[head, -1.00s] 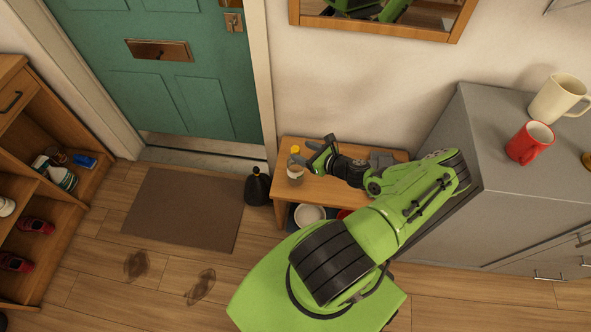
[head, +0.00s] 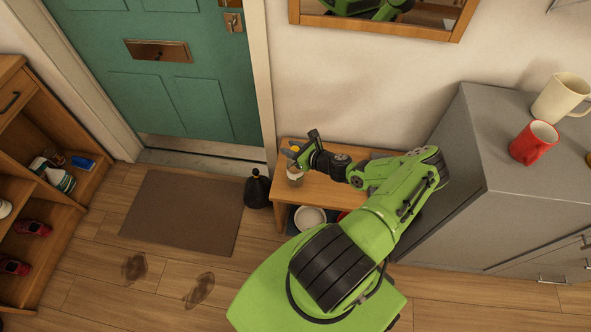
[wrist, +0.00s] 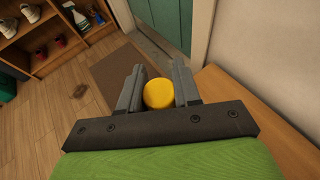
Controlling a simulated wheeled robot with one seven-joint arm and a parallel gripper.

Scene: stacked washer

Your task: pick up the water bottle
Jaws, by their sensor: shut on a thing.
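The water bottle (head: 294,174) has a clear body and a yellow cap. It stands upright at the left end of the small wooden table (head: 330,196) in the head view. In the wrist view its yellow cap (wrist: 159,94) shows between the two grey fingers, seen from above. My gripper (head: 299,150) is shut on the bottle near its top; the gripper also shows in the wrist view (wrist: 158,90). The fingers hide part of the bottle's upper end in the head view, and its lower body is hidden in the wrist view.
A grey cabinet (head: 470,185) with a red mug (head: 534,143) and a cream mug (head: 560,98) stands right of the table. A white bowl (head: 310,217) sits on the lower shelf.

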